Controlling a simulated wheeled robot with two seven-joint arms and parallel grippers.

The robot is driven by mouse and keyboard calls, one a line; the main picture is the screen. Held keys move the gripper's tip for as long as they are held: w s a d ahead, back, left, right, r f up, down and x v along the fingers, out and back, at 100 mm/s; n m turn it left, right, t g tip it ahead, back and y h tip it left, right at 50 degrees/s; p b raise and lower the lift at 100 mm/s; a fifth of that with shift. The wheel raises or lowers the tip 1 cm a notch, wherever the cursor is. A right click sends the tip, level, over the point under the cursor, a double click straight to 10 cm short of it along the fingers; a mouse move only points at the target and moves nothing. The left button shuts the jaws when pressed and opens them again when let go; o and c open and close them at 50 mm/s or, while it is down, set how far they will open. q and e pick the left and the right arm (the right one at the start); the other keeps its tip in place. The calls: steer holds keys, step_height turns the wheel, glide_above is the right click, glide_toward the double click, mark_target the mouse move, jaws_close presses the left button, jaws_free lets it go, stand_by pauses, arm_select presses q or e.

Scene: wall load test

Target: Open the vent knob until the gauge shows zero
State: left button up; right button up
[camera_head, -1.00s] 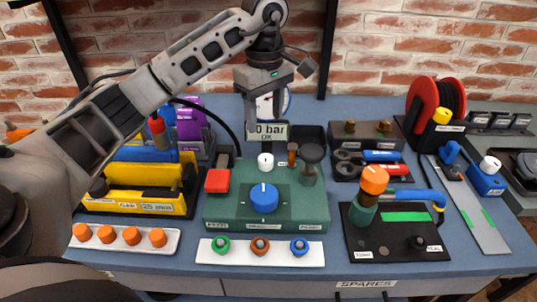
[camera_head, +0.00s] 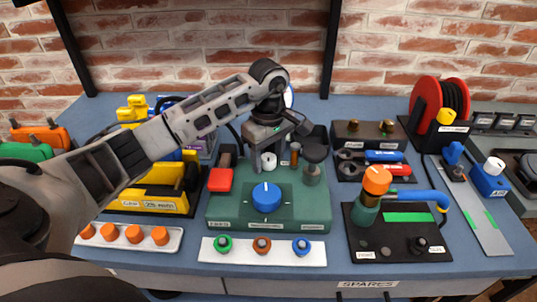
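A green panel box (camera_head: 315,212) stands on the blue bench. It carries a large blue knob (camera_head: 267,196) in front, a small white knob (camera_head: 269,160) behind it, a red block (camera_head: 220,180) and a dark round knob (camera_head: 315,153). The labels are too small to read, so I cannot tell for sure which is the vent knob. My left gripper (camera_head: 268,160) points down with its fingers apart, at the white knob; contact is unclear. The gauge (camera_head: 289,97) behind is mostly hidden by my arm; its reading is hidden. My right gripper is out of view.
A white strip with green, orange and blue rings (camera_head: 262,251) lies in front of the box. A black plate (camera_head: 375,240) with an orange-capped valve stands right. Yellow blocks (camera_head: 160,200) stand left under my arm. A red hose reel (camera_head: 428,95) is at the back right.

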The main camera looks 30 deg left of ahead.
arm_select(q)
steer(key=c, duration=0.9)
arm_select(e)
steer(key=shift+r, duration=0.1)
